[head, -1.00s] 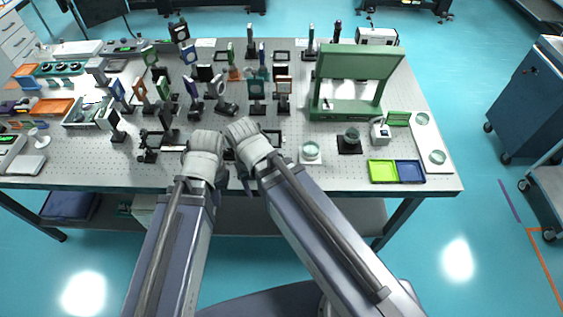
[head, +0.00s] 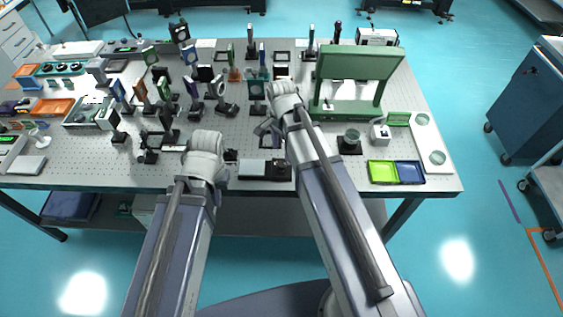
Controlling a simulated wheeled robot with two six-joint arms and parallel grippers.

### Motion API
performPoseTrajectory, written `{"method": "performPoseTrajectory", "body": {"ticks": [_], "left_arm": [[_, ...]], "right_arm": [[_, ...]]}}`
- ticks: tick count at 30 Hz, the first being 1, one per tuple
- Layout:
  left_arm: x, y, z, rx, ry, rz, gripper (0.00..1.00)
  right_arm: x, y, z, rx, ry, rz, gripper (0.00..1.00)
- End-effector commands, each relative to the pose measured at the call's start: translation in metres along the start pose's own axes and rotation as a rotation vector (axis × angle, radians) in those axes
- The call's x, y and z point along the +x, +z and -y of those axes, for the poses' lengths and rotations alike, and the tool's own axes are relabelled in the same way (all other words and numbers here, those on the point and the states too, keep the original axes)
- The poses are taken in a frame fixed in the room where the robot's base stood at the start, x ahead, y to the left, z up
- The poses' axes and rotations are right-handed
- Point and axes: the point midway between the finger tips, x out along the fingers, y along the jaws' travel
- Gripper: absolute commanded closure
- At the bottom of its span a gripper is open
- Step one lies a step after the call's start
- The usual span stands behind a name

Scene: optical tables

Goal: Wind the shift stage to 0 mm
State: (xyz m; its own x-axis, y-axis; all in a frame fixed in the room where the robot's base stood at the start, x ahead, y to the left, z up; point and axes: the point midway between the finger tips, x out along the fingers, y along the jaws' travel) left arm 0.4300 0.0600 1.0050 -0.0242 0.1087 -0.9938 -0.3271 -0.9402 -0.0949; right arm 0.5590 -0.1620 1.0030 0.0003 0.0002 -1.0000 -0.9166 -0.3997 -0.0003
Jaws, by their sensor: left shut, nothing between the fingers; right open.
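A low stage, apparently the shift stage, lies near the front edge of the table, with a grey plate (head: 252,168) and a black block (head: 279,171) at its right end. Its scale and reading are too small to make out. My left gripper (head: 222,178) points down just left of the stage; it is shut and empty, partly hidden by its own wrist. My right gripper (head: 267,128) is open and empty, above the table behind the stage, apart from it.
Several post-mounted optics (head: 220,90) crowd the table behind and left of my grippers. A green frame (head: 350,108) stands at right, with a dark-based glass dish (head: 351,138) in front. Green (head: 383,171) and blue (head: 409,172) trays lie at front right.

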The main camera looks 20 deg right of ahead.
Motion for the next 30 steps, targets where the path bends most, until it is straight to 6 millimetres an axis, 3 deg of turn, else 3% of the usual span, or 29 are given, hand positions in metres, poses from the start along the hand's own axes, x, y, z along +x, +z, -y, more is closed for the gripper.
{"method": "performPoseTrajectory", "body": {"ticks": [18,30], "left_arm": [[0.069,-0.004,-0.007,-0.001,0.000,0.000,1.00],[0.074,-0.004,-0.007,-0.001,0.000,0.000,1.00]], "right_arm": [[0.070,0.000,0.000,-0.002,0.000,0.000,0.33],[0.074,0.000,0.000,-0.003,0.000,0.000,0.33]]}}
